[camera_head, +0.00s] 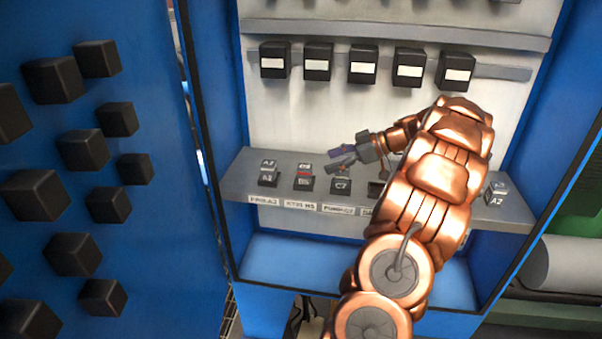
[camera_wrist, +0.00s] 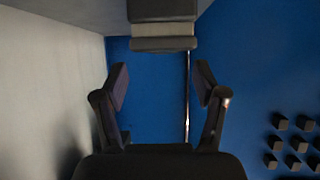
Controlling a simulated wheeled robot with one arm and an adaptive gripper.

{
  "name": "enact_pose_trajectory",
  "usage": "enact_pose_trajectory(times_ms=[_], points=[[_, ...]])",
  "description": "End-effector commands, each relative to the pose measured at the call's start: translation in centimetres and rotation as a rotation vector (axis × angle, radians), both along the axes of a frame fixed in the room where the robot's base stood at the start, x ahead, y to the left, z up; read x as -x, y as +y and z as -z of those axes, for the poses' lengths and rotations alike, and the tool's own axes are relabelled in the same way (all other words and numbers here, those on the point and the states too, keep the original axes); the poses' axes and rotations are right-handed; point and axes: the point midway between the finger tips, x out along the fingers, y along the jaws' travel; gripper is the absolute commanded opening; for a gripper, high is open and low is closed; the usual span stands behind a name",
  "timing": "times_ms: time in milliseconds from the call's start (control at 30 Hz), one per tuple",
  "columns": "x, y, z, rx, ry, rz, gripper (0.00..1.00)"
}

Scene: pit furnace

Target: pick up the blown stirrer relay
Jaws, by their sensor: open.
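A row of small dark relays in sockets stands on the grey shelf (camera_head: 228,186) of the blue cabinet. The second from the left, a relay with a red band (camera_head: 304,174), stands out from the others; the small print does not let me confirm it as the blown stirrer relay. My gripper (camera_head: 338,159) is open and empty, above the shelf and to the right of that relay, pointing left. In the wrist view my open fingers (camera_wrist: 160,88) have a dark block with a light band (camera_wrist: 164,30) ahead at the top edge; I cannot tell which relay it is.
Several black relays with white labels (camera_head: 318,62) hang on an upper rail. Neighbouring relays (camera_head: 268,174) and the C7 one (camera_head: 341,183) stand close by. The blue door (camera_head: 150,235) with black blocks is at the left. My arm hides part of the shelf.

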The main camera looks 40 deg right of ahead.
Motion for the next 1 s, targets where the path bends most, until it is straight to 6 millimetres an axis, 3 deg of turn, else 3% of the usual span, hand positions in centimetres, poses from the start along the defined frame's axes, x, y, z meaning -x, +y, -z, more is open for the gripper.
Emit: enact_pose_trajectory(times_ms=[700,1000], points=[[-5.3,4.2,3.4,-0.003,0.004,-0.015,0.71],[-5.5,4.3,3.8,-0.001,0.003,-0.011,0.71]])
